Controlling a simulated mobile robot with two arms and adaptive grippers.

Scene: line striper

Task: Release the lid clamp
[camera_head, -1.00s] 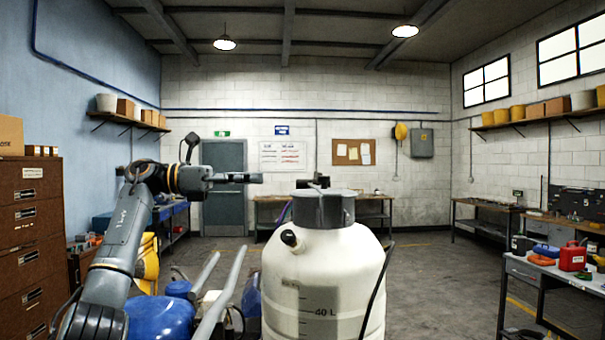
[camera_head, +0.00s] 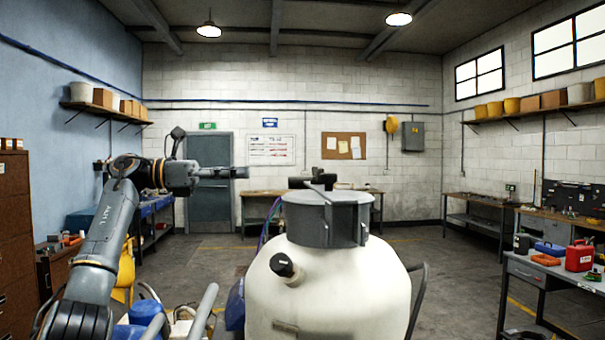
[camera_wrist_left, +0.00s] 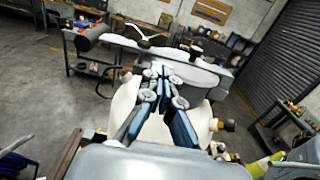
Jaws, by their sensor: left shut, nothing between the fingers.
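A white tank (camera_head: 330,285) with a grey round lid (camera_head: 325,213) stands in front of me in the head view. A grey upright block sits on the lid's near side. A dark part (camera_head: 313,181) shows just above the lid; I cannot tell whether it is the clamp. My left gripper (camera_head: 243,172) is shut and empty, pointing right, left of the lid and slightly higher, apart from it in the picture. In the left wrist view its fingers (camera_wrist_left: 162,75) lie in front of pale machine parts (camera_wrist_left: 185,72). The right gripper is out of view.
Grey handlebars (camera_head: 205,308) and a blue object (camera_head: 142,315) are below my left arm. A dark hose curves by the tank's right side. A workbench (camera_head: 545,275) with a red can (camera_head: 579,257) stands right. Open floor (camera_head: 455,275) lies between.

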